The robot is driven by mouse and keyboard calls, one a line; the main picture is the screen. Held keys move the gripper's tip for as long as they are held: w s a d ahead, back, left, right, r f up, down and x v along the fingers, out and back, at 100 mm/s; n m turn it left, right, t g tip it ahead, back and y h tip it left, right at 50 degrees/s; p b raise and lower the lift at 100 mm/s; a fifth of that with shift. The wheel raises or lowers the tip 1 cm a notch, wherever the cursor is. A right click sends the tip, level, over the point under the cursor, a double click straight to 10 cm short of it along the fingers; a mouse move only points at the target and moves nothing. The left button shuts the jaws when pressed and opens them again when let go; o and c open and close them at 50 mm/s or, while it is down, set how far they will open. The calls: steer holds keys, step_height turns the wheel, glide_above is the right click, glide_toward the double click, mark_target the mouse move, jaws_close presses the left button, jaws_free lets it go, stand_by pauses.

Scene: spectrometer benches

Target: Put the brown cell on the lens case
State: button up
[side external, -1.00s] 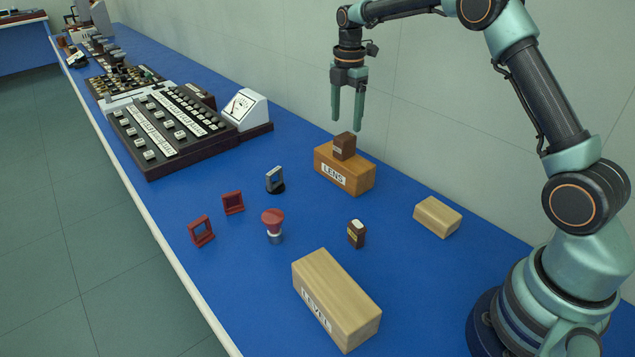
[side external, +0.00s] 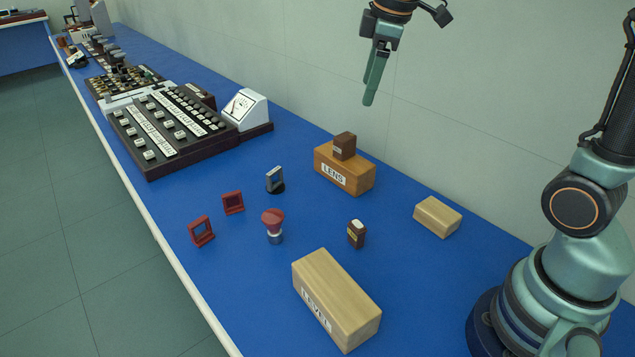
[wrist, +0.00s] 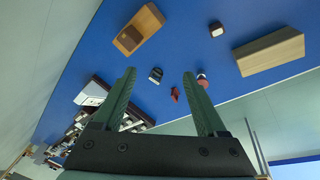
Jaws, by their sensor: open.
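The brown cell (side external: 344,146) is a small dark brown block. It stands upright on top of the lens case (side external: 343,180), an orange-brown wooden box with a white LENS label. In the wrist view the cell (wrist: 129,38) sits on the lens case (wrist: 150,19) at the upper left, beyond my fingertips. My gripper (side external: 369,103) is above and to the right of the cell in the side view, well apart from it. In the wrist view my gripper (wrist: 160,73) has its two green fingers spread, with nothing held between them.
A LEVEL box (side external: 337,298) and a plain wood block (side external: 438,216) lie nearer. Control panels (side external: 170,128) stand farther along.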

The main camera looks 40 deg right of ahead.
steer(key=s+a+f+m+t, duration=0.1)
steer(key=s+a+m, duration=0.1)
steer(key=s+m, duration=0.2)
steer(key=s+a+f+m+t, duration=0.1)
steer(key=s+m, duration=0.3)
steer(key=s, duration=0.4)
steer(key=shift+a+f+m+t, duration=0.3)
steer(key=shift+a+f, duration=0.05)
steer(key=shift+f, duration=0.45)
